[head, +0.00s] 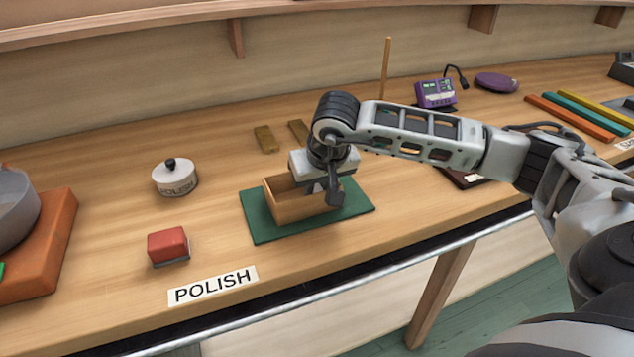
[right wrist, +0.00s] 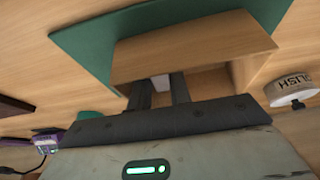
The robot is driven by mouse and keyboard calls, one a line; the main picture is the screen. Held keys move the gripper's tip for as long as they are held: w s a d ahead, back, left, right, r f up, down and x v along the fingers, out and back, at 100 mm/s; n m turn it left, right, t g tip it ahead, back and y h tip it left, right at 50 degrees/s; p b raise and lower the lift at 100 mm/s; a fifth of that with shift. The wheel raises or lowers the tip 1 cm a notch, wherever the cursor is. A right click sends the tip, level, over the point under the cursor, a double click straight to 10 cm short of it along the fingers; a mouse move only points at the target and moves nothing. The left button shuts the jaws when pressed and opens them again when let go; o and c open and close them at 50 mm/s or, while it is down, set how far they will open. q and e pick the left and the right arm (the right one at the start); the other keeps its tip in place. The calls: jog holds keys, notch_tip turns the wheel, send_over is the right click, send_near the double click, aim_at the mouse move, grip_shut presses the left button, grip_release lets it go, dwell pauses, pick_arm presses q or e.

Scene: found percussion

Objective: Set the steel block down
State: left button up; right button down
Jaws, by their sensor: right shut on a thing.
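My right gripper (head: 333,190) points down at an open wooden box (head: 300,208) on a green mat (head: 262,230). In the right wrist view its two fingers (right wrist: 160,92) are shut on a small pale grey piece, the steel block (right wrist: 160,82), at the box's opening. The box (right wrist: 195,50) and mat (right wrist: 85,45) also show there. Most of the block is hidden by the fingers and box, and I cannot tell whether it touches the box floor. In the head view the gripper hides the block. My left gripper is not in view.
Two brass-coloured bars (head: 265,139) lie behind the box. A purple device (head: 436,94) stands at the back. Bare bench lies between tin and mat.

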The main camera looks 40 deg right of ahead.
jog(key=shift+f, duration=0.1)
jog(key=c, duration=1.6)
grip_release()
jog(key=shift+o, duration=0.2)
pick_arm(q)
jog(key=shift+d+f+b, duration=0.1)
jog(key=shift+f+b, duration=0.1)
jog(key=shift+b, duration=0.3)
pick_arm(e)
jog(key=v, duration=1.2)
